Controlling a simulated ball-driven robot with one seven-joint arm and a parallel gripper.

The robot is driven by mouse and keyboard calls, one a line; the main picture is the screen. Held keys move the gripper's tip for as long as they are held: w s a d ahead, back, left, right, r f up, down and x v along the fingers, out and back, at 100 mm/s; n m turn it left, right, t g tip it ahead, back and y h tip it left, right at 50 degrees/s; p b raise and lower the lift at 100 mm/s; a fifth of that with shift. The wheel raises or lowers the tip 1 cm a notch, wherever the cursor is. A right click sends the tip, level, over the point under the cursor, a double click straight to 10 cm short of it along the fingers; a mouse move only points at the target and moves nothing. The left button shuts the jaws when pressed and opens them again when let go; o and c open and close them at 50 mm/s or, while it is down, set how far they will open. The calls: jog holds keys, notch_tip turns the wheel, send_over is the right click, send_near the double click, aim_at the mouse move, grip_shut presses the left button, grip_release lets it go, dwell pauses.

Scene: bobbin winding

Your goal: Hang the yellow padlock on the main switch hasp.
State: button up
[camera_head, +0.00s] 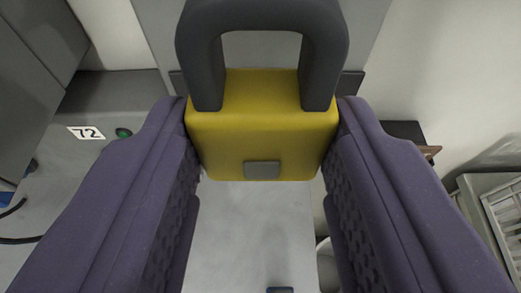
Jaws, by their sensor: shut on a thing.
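The yellow padlock (230,150) is close in front of the camera at the top middle. Its dark grey shackle (333,60) points up and away from the gripper, and a small grey square sits low on its body. My gripper (262,140) has two purple padded fingers pressed on the left and right sides of the padlock body. Behind the shackle is a grey panel, with a dark edge showing on both sides of the padlock. I cannot make out the main switch hasp; the padlock hides part of the panel.
At left is a grey surface with a white "72" label (86,133) and a green button (123,133). Black cables lie at the lower left. A dark box (404,131) is at right, and a pale slatted crate (488,200) is at far right.

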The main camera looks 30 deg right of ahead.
aim_at(262, 76)
jog(key=shift+w+d, duration=0.6)
jog(key=shift+w, duration=0.3)
jog(key=shift+w+d, duration=0.6)
jog(key=shift+w, duration=0.25)
jog(key=shift+w+d, duration=0.15)
jog(key=shift+w, duration=0.05)
jog(key=shift+w+d, duration=0.45)
jog(key=shift+w, duration=0.2)
jog(key=shift+f+b, duration=0.45)
jog(key=shift+b, duration=0.3)
dwell(0.6)
jog(key=o, duration=1.3)
jog(key=shift+c, duration=0.2)
